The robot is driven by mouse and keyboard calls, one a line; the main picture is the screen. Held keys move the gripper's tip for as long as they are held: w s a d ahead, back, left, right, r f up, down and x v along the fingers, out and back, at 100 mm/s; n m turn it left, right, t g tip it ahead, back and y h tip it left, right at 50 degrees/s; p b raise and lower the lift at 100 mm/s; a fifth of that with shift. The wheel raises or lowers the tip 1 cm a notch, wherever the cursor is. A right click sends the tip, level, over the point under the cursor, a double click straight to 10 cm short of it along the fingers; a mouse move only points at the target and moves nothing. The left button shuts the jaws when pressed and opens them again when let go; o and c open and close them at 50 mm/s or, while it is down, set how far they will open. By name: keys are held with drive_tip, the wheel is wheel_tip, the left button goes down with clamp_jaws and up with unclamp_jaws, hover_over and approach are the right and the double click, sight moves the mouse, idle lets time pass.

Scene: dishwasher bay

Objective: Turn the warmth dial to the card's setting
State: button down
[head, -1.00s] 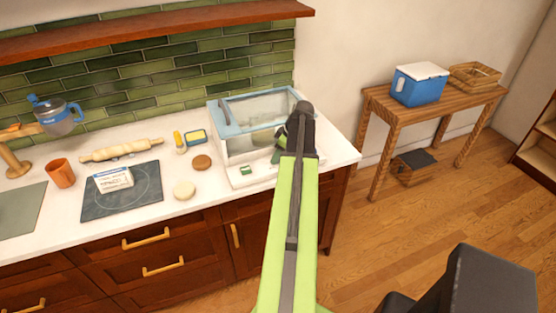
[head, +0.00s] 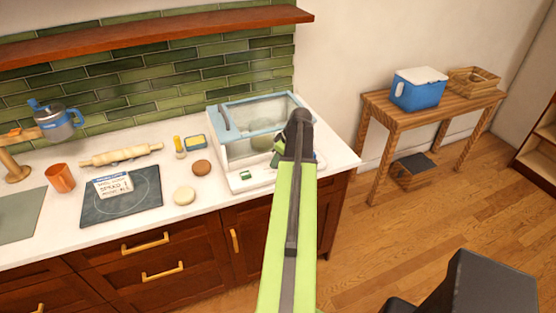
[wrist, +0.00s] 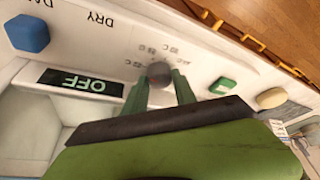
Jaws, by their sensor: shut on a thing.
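The warmth dial (wrist: 159,73) is a small grey round knob on a white panel with temperature marks around it, in the wrist view. My gripper (wrist: 161,88) is shut on the dial, a green finger at each side. In the head view my arm hides the dial and the fingertips. The appliance (head: 237,185) is a white box with a clear, blue-rimmed top at the counter's right end. A white card (head: 112,185) with a blue header stands on a dark board; its writing is too small to read surely.
In the wrist view, a blue knob (wrist: 28,33) by the word DRY, a display (wrist: 80,82) reading OFF and a green button (wrist: 222,86) flank the dial. Two round discs, one brown (head: 201,167), one cream (head: 184,196), lie left of the appliance.

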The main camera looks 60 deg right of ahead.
drive_tip(key=m, duration=0.1)
drive_tip(key=m+h, duration=0.1)
drive_tip(key=m, duration=0.1)
drive_tip(key=m+h, duration=0.1)
drive_tip(key=m, duration=0.1)
drive_tip(key=shift+a+g, duration=0.25)
drive_tip(key=shift+g, duration=0.05)
drive_tip(key=m, duration=0.2)
drive_tip(key=m+g+h, duration=0.1)
drive_tip(key=m, duration=0.2)
drive_tip(key=shift+w+h, duration=0.15)
drive_tip(key=shift+h, duration=0.15)
drive_tip(key=m, duration=0.2)
drive_tip(key=m+g, duration=0.1)
drive_tip(key=m, duration=0.1)
drive_tip(key=shift+w+g+h, duration=0.15)
drive_tip(key=shift+g+h, duration=0.15)
drive_tip(key=shift+h, duration=0.1)
drive_tip(key=m+g, duration=0.1)
drive_tip(key=m, duration=0.3)
drive_tip(key=shift+g, duration=0.3)
drive_tip(key=shift+a+m, duration=0.1)
drive_tip(key=shift+m, duration=0.4)
drive_tip(key=c, duration=1.3)
unclamp_jaws()
drive_tip(key=shift+r, duration=0.1)
